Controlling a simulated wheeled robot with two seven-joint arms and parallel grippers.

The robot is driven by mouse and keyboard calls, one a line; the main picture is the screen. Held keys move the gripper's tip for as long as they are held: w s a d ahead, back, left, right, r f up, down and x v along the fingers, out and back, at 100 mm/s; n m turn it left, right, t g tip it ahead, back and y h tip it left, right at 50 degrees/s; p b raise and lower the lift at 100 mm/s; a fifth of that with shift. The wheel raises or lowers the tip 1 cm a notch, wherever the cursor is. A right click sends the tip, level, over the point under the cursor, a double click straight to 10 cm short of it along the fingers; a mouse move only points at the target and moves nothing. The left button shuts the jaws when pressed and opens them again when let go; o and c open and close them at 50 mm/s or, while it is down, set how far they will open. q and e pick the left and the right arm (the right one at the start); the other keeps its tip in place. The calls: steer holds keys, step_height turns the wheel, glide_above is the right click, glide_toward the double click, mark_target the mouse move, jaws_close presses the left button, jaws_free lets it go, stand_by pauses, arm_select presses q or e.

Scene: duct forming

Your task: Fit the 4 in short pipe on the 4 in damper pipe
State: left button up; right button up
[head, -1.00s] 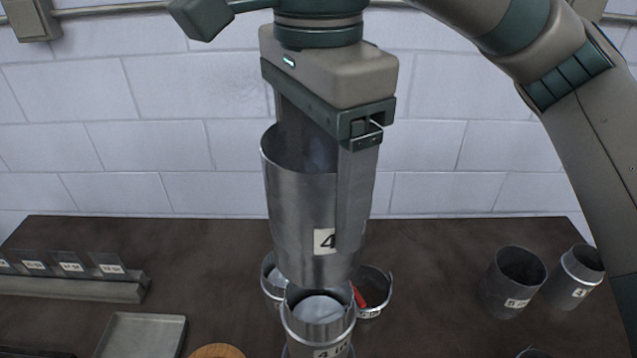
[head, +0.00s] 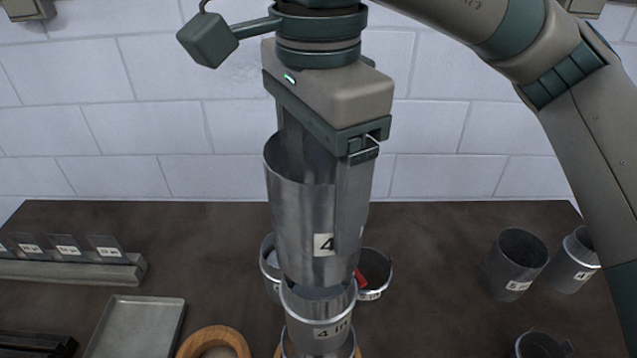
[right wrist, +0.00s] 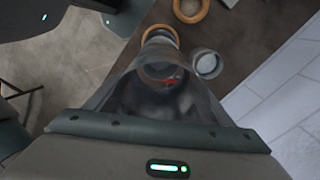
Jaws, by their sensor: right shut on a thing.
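The short pipe (head: 300,222), a grey metal tube with a "4" label, hangs upright in my right gripper (head: 322,215). The gripper is shut on its wall, one finger inside and one outside. The damper pipe (head: 318,318), labelled "4 IN", stands upright directly below. The short pipe's lower end is at the damper pipe's open top; I cannot tell whether it is inside the rim. In the right wrist view the held pipe (right wrist: 160,98) is seen from above, its opening facing the camera. My left gripper is not in view.
Two other pipes (head: 515,262) (head: 574,262) stand at the right. A pipe with a red part (head: 374,272) stands close behind the damper pipe. A wooden ring (head: 214,343), a metal tray (head: 137,327) and a rack of labelled cards (head: 70,268) are at the left.

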steer(key=shift+f+b, duration=3)
steer(key=shift+f, duration=0.3)
steer(key=shift+f+b, duration=0.7)
steer(key=shift+b, duration=0.1)
steer(key=o, duration=1.2)
steer(key=shift+r, duration=0.1)
steer(key=shift+r+b, duration=1.1)
steer(key=shift+r, duration=7.55)
